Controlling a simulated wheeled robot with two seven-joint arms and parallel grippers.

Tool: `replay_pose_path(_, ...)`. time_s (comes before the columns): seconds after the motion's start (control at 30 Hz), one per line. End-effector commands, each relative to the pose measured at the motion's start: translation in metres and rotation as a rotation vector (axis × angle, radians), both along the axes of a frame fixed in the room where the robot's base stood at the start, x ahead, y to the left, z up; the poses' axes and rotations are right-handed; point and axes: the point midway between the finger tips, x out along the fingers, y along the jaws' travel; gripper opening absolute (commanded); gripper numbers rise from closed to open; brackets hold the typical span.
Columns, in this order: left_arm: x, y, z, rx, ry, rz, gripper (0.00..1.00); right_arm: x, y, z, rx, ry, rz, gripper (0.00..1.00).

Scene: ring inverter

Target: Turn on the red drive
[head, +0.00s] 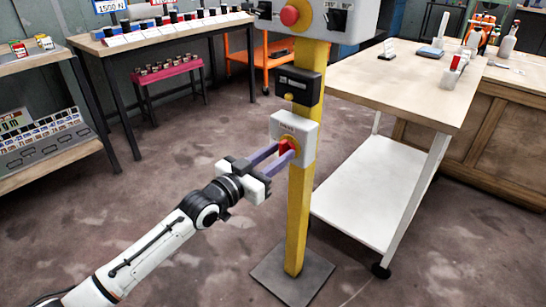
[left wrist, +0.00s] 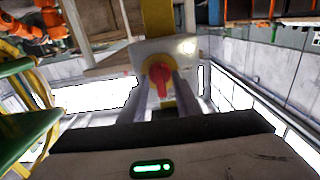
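The red drive's rotary switch is a red knob (head: 288,146) on a yellow plate, on a pale box (head: 305,127) fixed to a yellow post (head: 298,205). The left wrist view shows the red knob (left wrist: 160,79) near the centre, its handle roughly upright. My left gripper (head: 282,157) reaches it from the left, with its two fingers apart. In the left wrist view the fingers (left wrist: 164,92) lie on either side of the handle; whether they touch it I cannot tell. My right gripper is out of view.
A black box (head: 299,86) sits higher on the post, below a grey panel with a red round button (head: 289,16). A white-legged table (head: 390,85) stands close on the right. The post's dark base plate (head: 292,275) is on the floor. Open floor lies to the left.

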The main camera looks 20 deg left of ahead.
Motion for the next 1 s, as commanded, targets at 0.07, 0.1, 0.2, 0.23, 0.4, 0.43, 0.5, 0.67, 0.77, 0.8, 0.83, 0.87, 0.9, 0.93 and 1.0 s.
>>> replay_pose_path(0.07, -0.005, 0.003, 0.000, 0.000, 0.001, 0.001, 0.30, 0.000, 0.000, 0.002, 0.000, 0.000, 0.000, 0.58)
replay_pose_path(0.1, -0.010, 0.005, 0.000, 0.000, 0.002, 0.001, 0.30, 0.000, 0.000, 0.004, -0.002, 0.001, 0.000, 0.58)
replay_pose_path(0.2, -0.025, 0.011, 0.001, 0.002, 0.004, 0.000, 0.30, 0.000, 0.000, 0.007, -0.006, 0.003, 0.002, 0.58)
replay_pose_path(0.23, -0.031, 0.013, 0.000, 0.001, 0.004, 0.000, 0.30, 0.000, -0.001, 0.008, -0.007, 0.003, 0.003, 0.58)
replay_pose_path(0.4, -0.062, 0.026, 0.000, 0.003, 0.003, 0.000, 0.30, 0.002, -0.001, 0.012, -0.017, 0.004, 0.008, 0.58)
replay_pose_path(0.43, -0.067, 0.028, 0.000, 0.004, 0.004, 0.000, 0.30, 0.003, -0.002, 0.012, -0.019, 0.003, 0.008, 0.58)
replay_pose_path(0.5, -0.076, 0.032, 0.000, 0.002, 0.003, 0.000, 0.30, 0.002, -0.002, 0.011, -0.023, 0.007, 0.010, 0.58)
replay_pose_path(0.67, -0.090, 0.039, 0.000, 0.002, 0.001, 0.001, 0.30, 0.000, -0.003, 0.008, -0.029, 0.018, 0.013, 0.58)
replay_pose_path(0.77, -0.094, 0.040, 0.000, 0.001, 0.001, 0.000, 0.30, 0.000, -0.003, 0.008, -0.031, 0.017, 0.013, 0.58)
replay_pose_path(0.8, -0.094, 0.040, 0.000, 0.001, 0.000, 0.000, 0.30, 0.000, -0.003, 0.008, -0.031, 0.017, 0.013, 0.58)
replay_pose_path(0.83, -0.094, 0.040, 0.000, 0.001, 0.000, 0.000, 0.30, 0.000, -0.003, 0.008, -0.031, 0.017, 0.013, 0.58)
replay_pose_path(0.87, -0.094, 0.040, 0.000, 0.001, 0.000, 0.000, 0.30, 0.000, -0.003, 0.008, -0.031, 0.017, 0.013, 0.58)
replay_pose_path(0.9, -0.094, 0.040, 0.000, 0.001, 0.000, 0.000, 0.30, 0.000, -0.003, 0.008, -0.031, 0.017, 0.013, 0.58)
replay_pose_path(0.93, -0.094, 0.040, 0.000, 0.001, 0.000, 0.000, 0.30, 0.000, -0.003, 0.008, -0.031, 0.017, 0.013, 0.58)
replay_pose_path(1.0, -0.094, 0.040, 0.000, 0.001, 0.000, 0.000, 0.30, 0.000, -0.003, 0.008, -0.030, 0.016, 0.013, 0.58)
